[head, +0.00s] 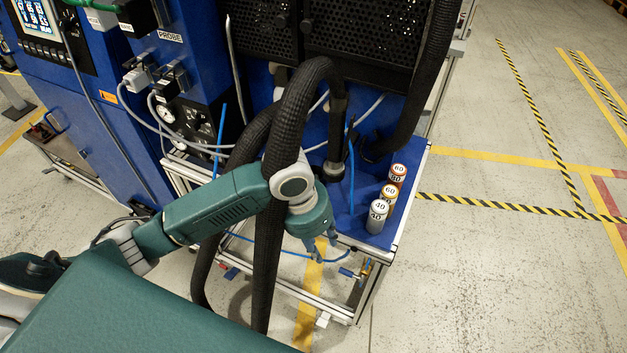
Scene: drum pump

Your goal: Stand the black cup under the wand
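A black wand-like tube (338,115) hangs from a ribbed hose behind my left arm. Its lower end meets a dark cylindrical piece near the blue bench surface; I cannot tell whether this is the black cup. No separate black cup shows clearly. My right gripper is out of view.
Thick black hoses (266,250) loop beside my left arm. The blue bench (408,208) ends at an aluminium frame; floor at right is clear.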

